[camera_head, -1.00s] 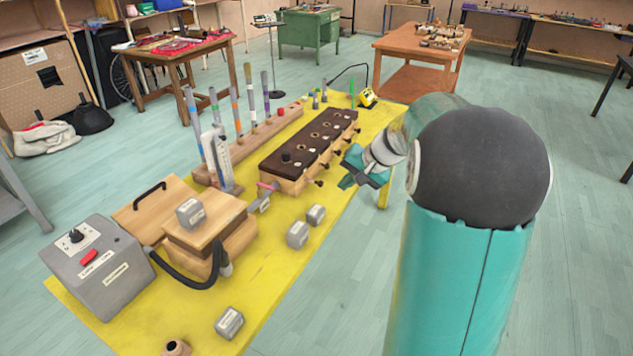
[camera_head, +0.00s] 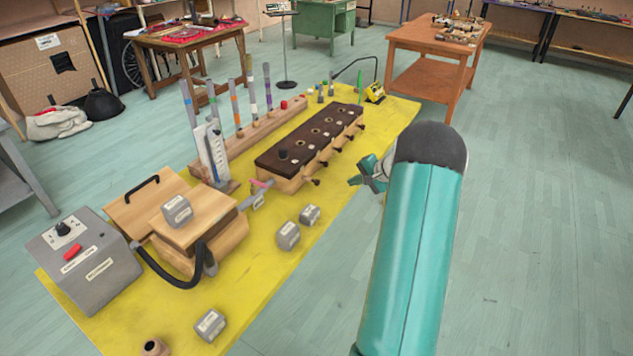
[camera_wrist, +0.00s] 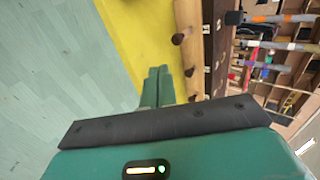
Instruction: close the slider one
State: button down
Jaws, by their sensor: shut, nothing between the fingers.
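A wooden box with a dark top (camera_head: 310,136) stands on the yellow table. Several small dark-ended slider knobs (camera_head: 316,182) stick out of its right side; which one is slider one cannot be read. In the wrist view, a few knobs (camera_wrist: 178,39) project from the box's wooden side (camera_wrist: 187,14) toward my gripper. My teal gripper (camera_head: 359,178) is to the right of the box, apart from the knobs in the head view. In the wrist view its two fingers (camera_wrist: 157,84) are together and empty, beside the knobs.
A row of upright coloured tubes (camera_head: 238,105) stands behind the box. Small grey blocks (camera_head: 287,235), a lidded wooden box (camera_head: 190,215) and a grey control box (camera_head: 88,262) are on the near part of the yellow table (camera_head: 255,265). Open floor lies right of the table.

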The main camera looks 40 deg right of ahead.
aim_at(313, 181)
jog(key=x, duration=0.9)
jog(key=shift+d+f, duration=0.25)
jog(key=shift+d, duration=0.05)
jog(key=w, duration=0.1)
jog(key=w+a, duration=0.1)
jog(key=w, duration=0.1)
jog(key=shift+w+a+f, duration=0.1)
jog(key=shift+w+f, duration=0.1)
jog(key=shift+w, duration=0.55)
jog(key=shift+a, duration=0.1)
jog(key=shift+w+a, duration=0.35)
jog(key=shift+w, duration=0.55)
jog(key=shift+w+a, duration=0.3)
jog(key=shift+w, duration=0.6)
